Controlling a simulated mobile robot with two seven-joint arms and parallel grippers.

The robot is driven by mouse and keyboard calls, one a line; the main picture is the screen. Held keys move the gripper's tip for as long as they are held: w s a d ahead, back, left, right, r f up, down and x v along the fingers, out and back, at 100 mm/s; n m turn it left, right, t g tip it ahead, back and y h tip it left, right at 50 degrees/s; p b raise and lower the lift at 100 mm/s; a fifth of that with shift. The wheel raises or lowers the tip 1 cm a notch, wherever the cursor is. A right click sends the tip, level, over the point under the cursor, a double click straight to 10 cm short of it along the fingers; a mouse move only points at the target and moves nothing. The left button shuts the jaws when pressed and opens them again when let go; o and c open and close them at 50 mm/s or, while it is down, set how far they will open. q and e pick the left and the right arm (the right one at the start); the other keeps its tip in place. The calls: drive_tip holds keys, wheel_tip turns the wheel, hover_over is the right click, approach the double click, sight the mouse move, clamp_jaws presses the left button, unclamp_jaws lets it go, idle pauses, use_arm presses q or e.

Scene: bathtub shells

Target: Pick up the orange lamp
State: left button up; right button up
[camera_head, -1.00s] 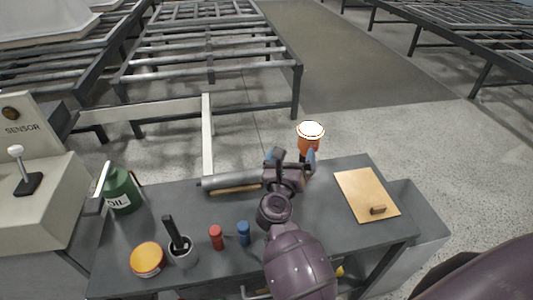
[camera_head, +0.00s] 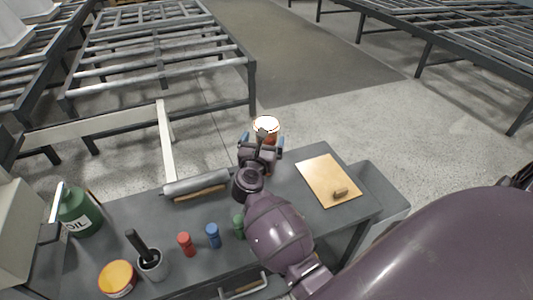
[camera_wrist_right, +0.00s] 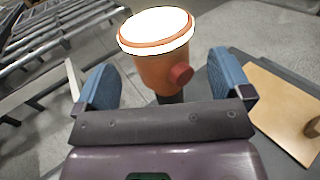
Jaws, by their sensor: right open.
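The orange lamp (camera_wrist_right: 160,75) has a glowing white top and a round red-orange knob on its side. In the right wrist view it stands between and a little beyond the two blue fingers of my right gripper (camera_wrist_right: 166,85), with gaps on both sides. In the head view the lamp (camera_head: 267,126) is at the far edge of the table, and my open right gripper (camera_head: 261,144) partly hides it. My left gripper is not in view.
The grey table (camera_head: 290,218) holds a wooden board (camera_head: 325,180) on the right. Red (camera_head: 186,244), blue (camera_head: 213,236) and green (camera_head: 238,227) small items, a green oil can (camera_head: 78,213), a yellow-topped tin (camera_head: 117,277) and a grey roller (camera_head: 196,184) lie left of my arm.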

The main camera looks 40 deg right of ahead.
drive_tip(key=shift+x, duration=1.85)
drive_tip(key=shift+f, duration=0.1)
drive_tip(key=shift+c, duration=0.5)
drive_tip(key=c, duration=1.3)
drive_tip(key=shift+o, duration=0.2)
